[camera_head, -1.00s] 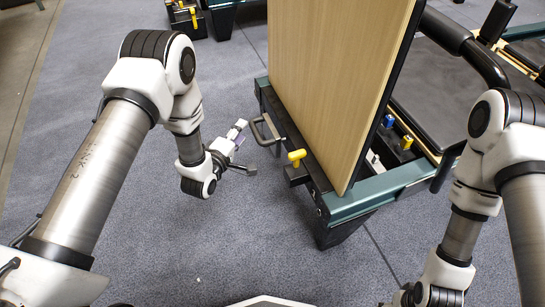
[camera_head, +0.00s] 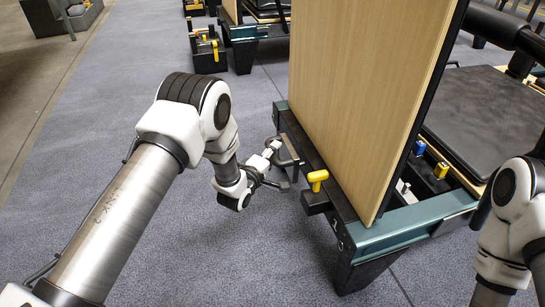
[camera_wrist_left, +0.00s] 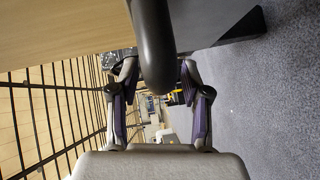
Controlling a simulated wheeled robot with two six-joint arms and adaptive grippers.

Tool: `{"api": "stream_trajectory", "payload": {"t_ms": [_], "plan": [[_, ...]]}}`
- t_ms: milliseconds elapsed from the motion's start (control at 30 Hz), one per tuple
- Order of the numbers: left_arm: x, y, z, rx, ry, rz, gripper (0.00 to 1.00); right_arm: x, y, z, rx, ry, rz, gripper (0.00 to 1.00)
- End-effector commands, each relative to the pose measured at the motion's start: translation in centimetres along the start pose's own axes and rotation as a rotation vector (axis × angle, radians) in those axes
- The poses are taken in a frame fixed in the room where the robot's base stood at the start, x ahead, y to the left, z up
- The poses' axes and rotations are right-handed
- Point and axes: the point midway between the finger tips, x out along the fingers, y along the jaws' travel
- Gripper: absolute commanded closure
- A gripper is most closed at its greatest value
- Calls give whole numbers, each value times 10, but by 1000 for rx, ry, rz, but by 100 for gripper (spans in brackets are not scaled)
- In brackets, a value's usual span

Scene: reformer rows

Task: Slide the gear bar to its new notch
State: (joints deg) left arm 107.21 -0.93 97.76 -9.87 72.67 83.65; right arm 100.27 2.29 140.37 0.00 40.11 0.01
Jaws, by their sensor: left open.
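The gear bar (camera_head: 313,160) is a dark bar along the end of the teal-ended reformer, beneath an upright wooden board. A grey handle (camera_head: 291,148) sticks out from its left part, and a yellow knob (camera_head: 318,176) stands on a dark block to the right. My left gripper (camera_head: 279,165) is open at the handle. In the left wrist view the rounded dark handle (camera_wrist_left: 154,45) lies between the spread fingers, which do not visibly clamp it. The notches are hidden. My right gripper is out of view.
The tall wooden board (camera_head: 365,90) stands right behind the bar. A black carriage pad (camera_head: 480,105) lies beyond it. A dark box with yellow-topped items (camera_head: 207,52) stands on the floor at the back. Grey carpet (camera_head: 130,130) is open to the left.

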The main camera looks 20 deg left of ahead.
Motion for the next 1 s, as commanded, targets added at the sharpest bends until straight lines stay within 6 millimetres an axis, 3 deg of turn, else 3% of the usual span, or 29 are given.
{"api": "stream_trajectory", "payload": {"t_ms": [100, 233, 467, 700, 967, 1000], "plan": [[0, 0, 0, 0, 0, 0, 56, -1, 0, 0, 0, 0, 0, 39], [0, 0, 0, 0, 0, 0, 100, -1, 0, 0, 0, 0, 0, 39], [-3, 1, -2, 0, 1, -1, 100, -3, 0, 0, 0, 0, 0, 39], [-24, -4, -24, -1, 3, -3, 100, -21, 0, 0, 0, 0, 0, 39], [-25, -8, -25, -1, 3, -3, 100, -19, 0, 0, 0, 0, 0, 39], [-25, -8, -25, -1, 3, -3, 68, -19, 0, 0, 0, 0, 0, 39]]}}
